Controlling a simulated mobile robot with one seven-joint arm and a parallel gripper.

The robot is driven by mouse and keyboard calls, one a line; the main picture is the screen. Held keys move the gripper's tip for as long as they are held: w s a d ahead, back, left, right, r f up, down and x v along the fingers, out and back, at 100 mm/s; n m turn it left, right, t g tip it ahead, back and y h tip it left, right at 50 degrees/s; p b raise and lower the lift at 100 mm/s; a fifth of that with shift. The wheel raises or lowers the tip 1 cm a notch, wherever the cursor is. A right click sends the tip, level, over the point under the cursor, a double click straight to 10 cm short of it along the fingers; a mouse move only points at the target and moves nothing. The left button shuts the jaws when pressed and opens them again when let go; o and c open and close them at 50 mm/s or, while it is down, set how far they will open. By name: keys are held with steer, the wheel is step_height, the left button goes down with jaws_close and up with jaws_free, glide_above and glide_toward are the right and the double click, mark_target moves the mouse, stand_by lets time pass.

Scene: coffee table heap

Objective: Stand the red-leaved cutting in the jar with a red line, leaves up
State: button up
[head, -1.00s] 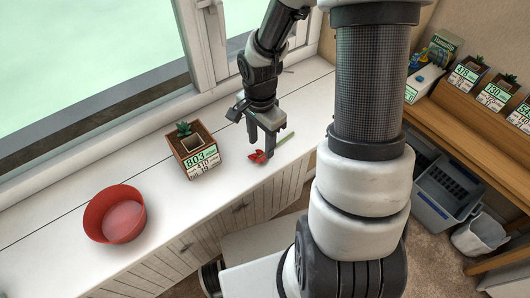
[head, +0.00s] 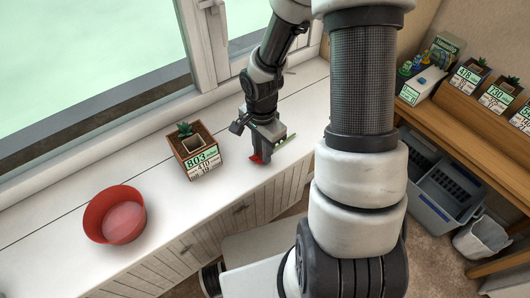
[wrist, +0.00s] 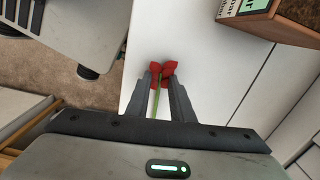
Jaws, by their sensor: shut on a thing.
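The red-leaved cutting (head: 256,159) is at the front part of the white sideboard top, its pale green stem running up to the right. My gripper (wrist: 161,84) is shut on its stem just below the red leaves (wrist: 163,70). In the wrist view the leaves stick out past the fingertips and the stem (wrist: 156,103) runs back between the fingers. The cutting looks close to the sideboard top; I cannot tell if it touches. I cannot make out a jar with a red line in these views.
A red bowl (head: 115,215) is further left. Labelled plant boxes (head: 468,76) and small coloured items stand on a wooden shelf at right. Grey crates (head: 440,190) are below it.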

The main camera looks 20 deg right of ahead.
step_height(320, 180, up, 10)
steer(key=p, duration=0.1)
stand_by(0.4)
